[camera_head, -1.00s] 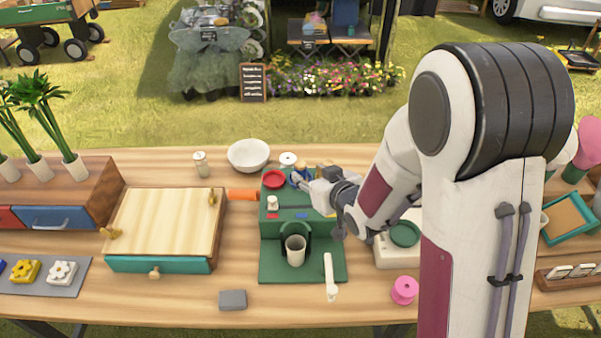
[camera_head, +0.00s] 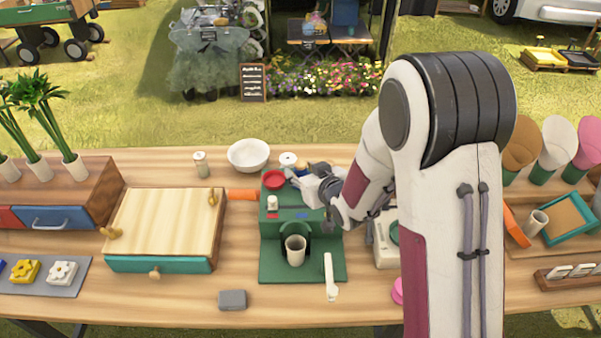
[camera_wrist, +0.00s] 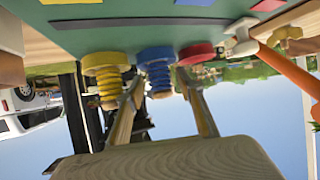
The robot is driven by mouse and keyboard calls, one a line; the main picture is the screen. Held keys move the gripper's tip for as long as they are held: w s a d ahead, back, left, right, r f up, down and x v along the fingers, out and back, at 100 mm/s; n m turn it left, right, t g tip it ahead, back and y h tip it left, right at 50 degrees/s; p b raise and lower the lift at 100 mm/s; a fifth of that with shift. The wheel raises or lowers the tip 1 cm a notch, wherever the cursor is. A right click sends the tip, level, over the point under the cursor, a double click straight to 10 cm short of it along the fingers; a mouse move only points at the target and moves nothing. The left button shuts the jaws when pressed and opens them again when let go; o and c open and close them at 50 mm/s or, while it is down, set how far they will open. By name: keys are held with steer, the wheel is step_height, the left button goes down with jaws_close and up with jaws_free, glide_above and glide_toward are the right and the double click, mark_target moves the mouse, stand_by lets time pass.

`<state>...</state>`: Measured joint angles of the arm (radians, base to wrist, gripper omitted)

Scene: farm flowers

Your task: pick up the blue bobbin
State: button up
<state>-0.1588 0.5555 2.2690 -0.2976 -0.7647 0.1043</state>
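In the wrist view, which shows the scene upside down, the blue bobbin (camera_wrist: 156,66) sits between a yellow bobbin (camera_wrist: 106,72) and a red bobbin (camera_wrist: 195,52) along the edge of a green stand (camera_wrist: 150,35). My gripper (camera_wrist: 160,80) is open, its two fingers spread to either side of the blue bobbin. I cannot tell whether they touch it. In the head view, my gripper (camera_head: 292,174) is at the back of the green stand (camera_head: 270,240), just right of the red bobbin (camera_head: 273,180). It largely hides the blue bobbin there.
A white bowl (camera_head: 248,155) and a white spool (camera_head: 288,159) stand behind the stand. A carrot-like orange piece (camera_head: 242,194) lies to its left, near a wooden-topped box (camera_head: 165,222). A cup (camera_head: 295,250) and white handle (camera_head: 330,276) are in front. A pink spool (camera_head: 397,290) is partly hidden.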

mark_target(303, 167)
steer(key=c, duration=1)
steer(key=shift+c, duration=0.2)
steer(key=shift+r, duration=0.2)
steer(key=shift+r, duration=4.8)
